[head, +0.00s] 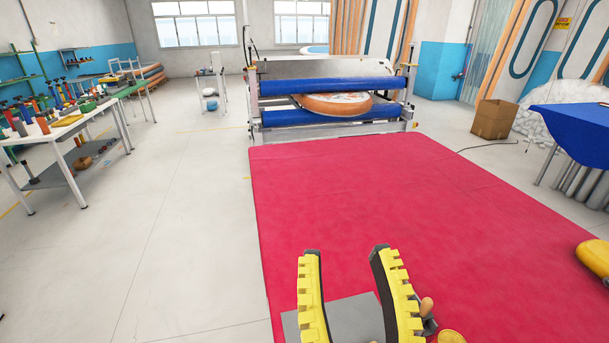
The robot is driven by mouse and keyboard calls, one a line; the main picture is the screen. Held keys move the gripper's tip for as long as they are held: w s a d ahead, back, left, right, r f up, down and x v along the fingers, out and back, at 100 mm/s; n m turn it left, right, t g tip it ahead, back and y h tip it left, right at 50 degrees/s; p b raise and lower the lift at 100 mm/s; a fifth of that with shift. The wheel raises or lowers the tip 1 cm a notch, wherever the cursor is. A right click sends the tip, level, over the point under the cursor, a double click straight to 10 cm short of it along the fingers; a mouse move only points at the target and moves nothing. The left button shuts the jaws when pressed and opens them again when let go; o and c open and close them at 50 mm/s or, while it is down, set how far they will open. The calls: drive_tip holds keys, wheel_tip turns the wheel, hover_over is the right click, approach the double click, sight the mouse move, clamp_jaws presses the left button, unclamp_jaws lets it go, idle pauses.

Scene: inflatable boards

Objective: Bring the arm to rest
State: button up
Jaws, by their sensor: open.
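My gripper (346,252) is at the bottom centre of the head view, with two curved dark fingers lined with yellow ribbed pads. The fingers are spread apart and nothing is between their tips. They show in front of the red mat (350,190). Below and partly behind the fingers is a flat grey surface (350,312). By the right finger are a small tan, rounded piece (427,306) and a yellow rounded piece (451,337), cut off by the frame's bottom edge. The rest of my arm is not clearly visible.
A roller machine (325,85) with blue rollers and an orange round item (335,104) stands beyond the mat. A white table (75,125) with tools is at left. A yellow object (594,257), a blue-covered table (575,130) and a cardboard box (493,119) are at right. The left floor is clear.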

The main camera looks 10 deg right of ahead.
wheel_tip(320, 180, up, 32)
drive_tip(key=p, duration=3)
wheel_tip(320, 180, down, 40)
drive_tip(key=b, duration=4)
drive_tip(key=shift+r, duration=0.15)
